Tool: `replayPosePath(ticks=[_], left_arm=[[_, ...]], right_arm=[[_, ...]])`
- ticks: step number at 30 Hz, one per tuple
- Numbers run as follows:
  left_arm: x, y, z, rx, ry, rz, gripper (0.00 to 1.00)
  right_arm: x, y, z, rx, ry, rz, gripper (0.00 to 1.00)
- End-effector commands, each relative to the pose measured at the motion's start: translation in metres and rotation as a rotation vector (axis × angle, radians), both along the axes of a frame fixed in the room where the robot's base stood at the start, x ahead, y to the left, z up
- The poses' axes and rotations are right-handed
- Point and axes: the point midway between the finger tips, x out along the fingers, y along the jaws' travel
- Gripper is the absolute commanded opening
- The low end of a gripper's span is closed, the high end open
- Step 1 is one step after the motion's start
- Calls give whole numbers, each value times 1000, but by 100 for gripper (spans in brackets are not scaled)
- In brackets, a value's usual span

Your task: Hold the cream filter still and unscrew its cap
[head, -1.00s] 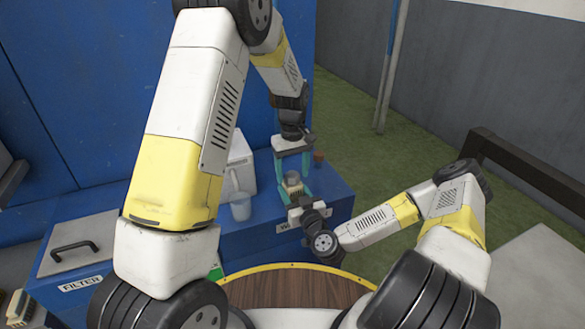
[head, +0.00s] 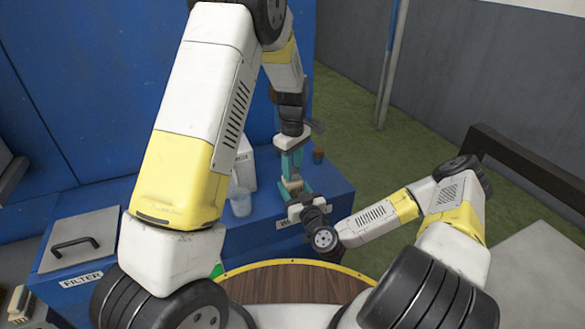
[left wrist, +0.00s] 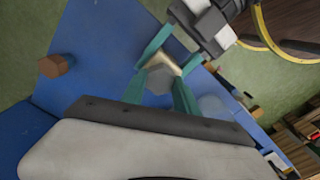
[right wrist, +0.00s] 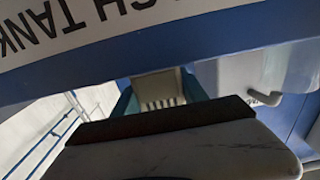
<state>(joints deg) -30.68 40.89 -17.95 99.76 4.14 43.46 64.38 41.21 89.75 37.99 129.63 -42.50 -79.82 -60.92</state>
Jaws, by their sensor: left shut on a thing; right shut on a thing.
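The cream filter (head: 291,186) is held above the blue tank bench; it also shows in the left wrist view (left wrist: 163,62). My right gripper (right wrist: 160,92) is shut on its body, with the slotted cream side (right wrist: 158,90) between the teal fingers. My left gripper (head: 291,165) comes down from above, its teal fingers shut around the grey cap (left wrist: 157,80) at the filter's end. The cap sits against the filter body; I cannot tell whether there is a gap. The cap is hidden in the right wrist view.
A lidded box labelled FILTER (head: 85,270) stands left. The wooden turntable (head: 290,283) in front is bare where visible.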

Motion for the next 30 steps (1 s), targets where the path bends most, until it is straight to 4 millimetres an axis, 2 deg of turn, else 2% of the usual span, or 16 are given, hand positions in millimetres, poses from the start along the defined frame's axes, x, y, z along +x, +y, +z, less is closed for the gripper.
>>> replayPosePath(ticks=[11, 18, 21, 30], left_arm=[[0, 0, 0, 0, 0, 69, 0], [0, 0, 0, 1, 0, 443, 0], [0, 0, 0, 0, 0, 535, 0], [0, 0, 0, 0, 0, 560, 0]], right_arm=[[0, 0, 0, 0, 0, 0, 0], [0, 0, 0, 0, 0, 0, 0], [0, 0, 0, 0, 0, 0, 0], [0, 0, 0, 0, 0, 0, 0]])
